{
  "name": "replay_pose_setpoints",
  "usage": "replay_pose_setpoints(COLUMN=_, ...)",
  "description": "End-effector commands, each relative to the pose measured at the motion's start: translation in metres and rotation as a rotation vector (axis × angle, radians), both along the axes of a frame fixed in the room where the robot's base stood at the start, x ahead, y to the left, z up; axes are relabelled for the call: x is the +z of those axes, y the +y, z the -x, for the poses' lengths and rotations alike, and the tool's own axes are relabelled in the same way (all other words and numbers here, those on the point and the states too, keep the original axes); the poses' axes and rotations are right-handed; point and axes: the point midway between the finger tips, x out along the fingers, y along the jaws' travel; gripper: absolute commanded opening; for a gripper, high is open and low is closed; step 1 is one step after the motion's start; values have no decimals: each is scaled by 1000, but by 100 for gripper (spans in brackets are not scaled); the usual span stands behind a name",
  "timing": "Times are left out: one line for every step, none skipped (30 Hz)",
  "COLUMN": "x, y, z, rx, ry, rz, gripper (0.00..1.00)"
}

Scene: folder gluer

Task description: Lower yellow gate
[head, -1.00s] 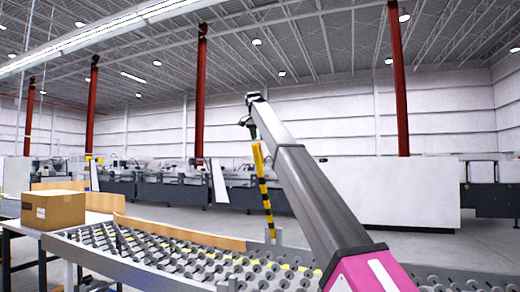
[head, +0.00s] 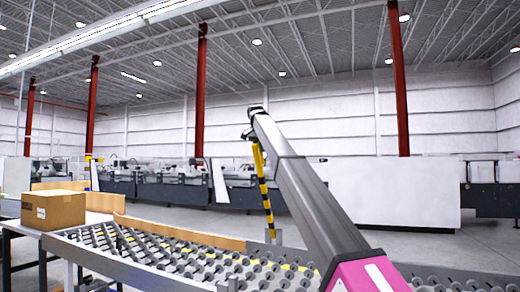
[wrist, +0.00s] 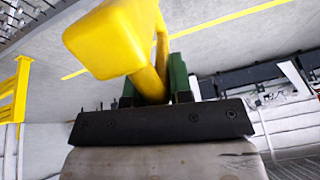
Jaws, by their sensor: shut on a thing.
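The yellow gate (head: 264,188) is a yellow bar with black bands. In the head view it stands nearly upright, slightly tilted, beyond the roller conveyor. My gripper (head: 250,133) is at the gate's upper end, at the tip of my grey arm. In the wrist view my gripper (wrist: 154,90) is shut, with its green fingers on either side of the yellow bar. A thick yellow block end of the gate (wrist: 105,40) sticks out toward the camera. The exact contact between fingers and bar is partly hidden.
The roller conveyor (head: 190,262) runs across the front, with a low wooden board (head: 180,232) along its far side. A cardboard box (head: 53,209) sits on a table at left. A white panel (head: 392,192) and grey machines (head: 165,186) stand farther back.

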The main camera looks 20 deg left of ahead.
Motion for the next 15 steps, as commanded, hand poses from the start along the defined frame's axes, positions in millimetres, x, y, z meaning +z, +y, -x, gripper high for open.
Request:
replay_pose_setpoints(x=0, y=1, z=2, rx=0, ry=-3, rz=-1, gripper=0)
replay_pose_setpoints(x=-1, y=2, z=3, rx=0, ry=-6, rz=-2, gripper=0)
replay_pose_setpoints(x=-3, y=2, z=6, rx=0, ry=-11, rz=-1, gripper=0)
replay_pose_setpoints(x=-4, y=2, z=9, rx=0, ry=-15, rz=-1, gripper=0)
replay_pose_setpoints(x=-6, y=2, z=13, rx=0, ry=-21, rz=-2, gripper=0)
replay_pose_setpoints(x=-9, y=2, z=19, rx=1, ry=-30, rz=-1, gripper=0)
replay_pose_setpoints(x=-11, y=2, z=24, rx=0, ry=-40, rz=1, gripper=0)
replay_pose_setpoints(x=-14, y=3, z=30, rx=0, ry=-52, rz=1, gripper=0)
replay_pose_setpoints(x=-19, y=3, z=39, rx=0, ry=-67, rz=1, gripper=0)
replay_pose_setpoints(x=-23, y=3, z=46, rx=0, ry=-80, rz=2, gripper=0)
replay_pose_setpoints(x=-28, y=3, z=54, rx=0, ry=-96, rz=4, gripper=0)
replay_pose_setpoints(x=-35, y=4, z=66, rx=1, ry=-118, rz=5, gripper=0)
replay_pose_setpoints(x=-41, y=5, z=75, rx=2, ry=-137, rz=7, gripper=0)
replay_pose_setpoints(x=-47, y=5, z=85, rx=3, ry=-156, rz=8, gripper=0)
replay_pose_setpoints(x=-56, y=5, z=98, rx=2, ry=-184, rz=10, gripper=0)
